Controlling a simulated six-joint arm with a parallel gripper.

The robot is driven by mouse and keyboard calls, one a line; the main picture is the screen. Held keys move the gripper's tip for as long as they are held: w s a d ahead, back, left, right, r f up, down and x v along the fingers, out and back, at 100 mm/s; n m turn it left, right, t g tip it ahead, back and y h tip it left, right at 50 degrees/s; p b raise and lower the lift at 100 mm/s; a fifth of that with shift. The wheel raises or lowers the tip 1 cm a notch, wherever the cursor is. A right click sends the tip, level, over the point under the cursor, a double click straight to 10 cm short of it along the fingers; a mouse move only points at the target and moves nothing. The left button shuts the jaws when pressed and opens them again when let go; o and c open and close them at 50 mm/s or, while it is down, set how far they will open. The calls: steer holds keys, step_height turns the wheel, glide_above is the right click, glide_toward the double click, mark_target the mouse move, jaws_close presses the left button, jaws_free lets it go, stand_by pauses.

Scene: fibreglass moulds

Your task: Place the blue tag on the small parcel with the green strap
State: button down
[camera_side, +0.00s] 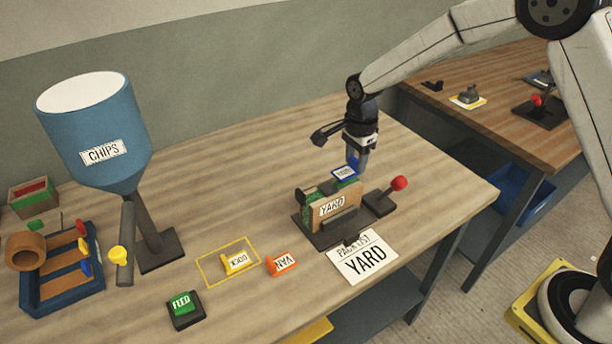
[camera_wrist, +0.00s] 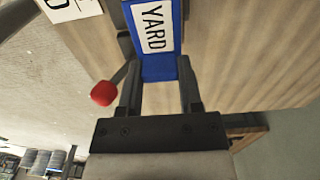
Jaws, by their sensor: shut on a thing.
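My gripper (camera_side: 357,158) is shut on the blue tag (camera_side: 345,173), a blue piece with a white label. In the wrist view the tag (camera_wrist: 155,68) sits between my two fingers, and its label reads YARD. A small brown parcel (camera_side: 348,193) with a green strap at its left stands in a dark holder (camera_side: 325,238) and carries a YARD plate on its front. The tag is right at the parcel's top edge; I cannot tell whether they touch. The wrist view does not show the parcel clearly.
A red-knobbed lever (camera_side: 399,183) stands right of the holder. A YARD pack list card (camera_side: 362,257) lies in front. A yellow DOCK tag (camera_side: 237,262), orange VAN tag (camera_side: 281,264) and green FEED button (camera_side: 182,305) lie left. A CHIPS hopper (camera_side: 95,125) stands far left.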

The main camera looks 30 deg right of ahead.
mark_target(357, 159)
steer(key=shift+f, duration=1.2)
steer(key=shift+f, duration=0.15)
steer(key=shift+c, duration=1.3)
jaws_free()
step_height(357, 159, up, 12)
steer(key=shift+r, duration=0.2)
steer(key=shift+s, duration=0.1)
